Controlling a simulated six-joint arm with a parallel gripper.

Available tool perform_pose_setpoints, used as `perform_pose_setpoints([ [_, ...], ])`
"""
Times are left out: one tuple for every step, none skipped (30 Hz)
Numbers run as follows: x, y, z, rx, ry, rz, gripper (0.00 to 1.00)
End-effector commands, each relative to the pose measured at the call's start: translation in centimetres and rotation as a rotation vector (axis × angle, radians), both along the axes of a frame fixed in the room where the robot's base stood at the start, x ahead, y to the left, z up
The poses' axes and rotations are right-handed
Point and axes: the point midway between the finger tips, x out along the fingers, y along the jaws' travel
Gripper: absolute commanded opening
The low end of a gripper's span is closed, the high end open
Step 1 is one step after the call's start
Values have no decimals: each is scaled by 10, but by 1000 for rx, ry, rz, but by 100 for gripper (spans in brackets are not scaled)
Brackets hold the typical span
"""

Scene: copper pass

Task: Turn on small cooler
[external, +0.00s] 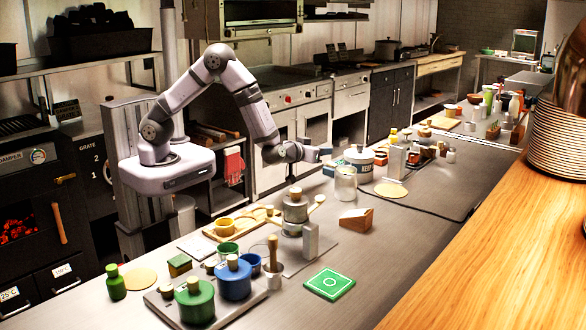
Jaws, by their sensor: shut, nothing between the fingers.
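My gripper (325,151) is at the end of my arm, held above the far edge of the steel counter (395,235). It is shut with nothing seen between its fingers, which are small in this view. I cannot make out with certainty which thing is the small cooler, and no switch or lit indicator can be read at this size.
A grey canister (295,212) stands mid-counter near a brown wedge block (356,219). Green (195,300) and blue (234,280) lidded pots stand at the front left, beside a green square mat (330,284). A wooden ledge (500,240) with stacked plates (558,140) borders the right. The right-middle counter is clear.

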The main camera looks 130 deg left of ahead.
Motion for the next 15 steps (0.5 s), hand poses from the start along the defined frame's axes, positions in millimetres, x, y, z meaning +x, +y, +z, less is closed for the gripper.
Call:
perform_pose_setpoints([
  [2, -11, 1, 2, -2, -6, 0],
  [2, -16, 2, 2, -3, -4, 0],
  [2, -23, 4, 3, -3, -4, 0],
  [2, -27, 5, 3, -3, -3, 0],
  [2, -32, 7, 3, -3, -3, 0],
  [2, -37, 8, 2, -3, -3, 0],
  [2, -41, 9, 2, -2, -3, 0],
  [2, -44, 10, 2, -2, -3, 0],
  [2, -48, 12, 3, -3, -2, 0],
  [2, -50, 12, 3, -2, -1, 0],
  [2, -52, 13, 3, -2, -1, 0],
  [2, -54, 13, 3, -1, -1, 0],
  [2, -56, 14, 3, -1, -1, 0],
  [2, -57, 14, 3, -2, 1, 0],
  [2, -58, 15, 2, -2, 1, 0],
])
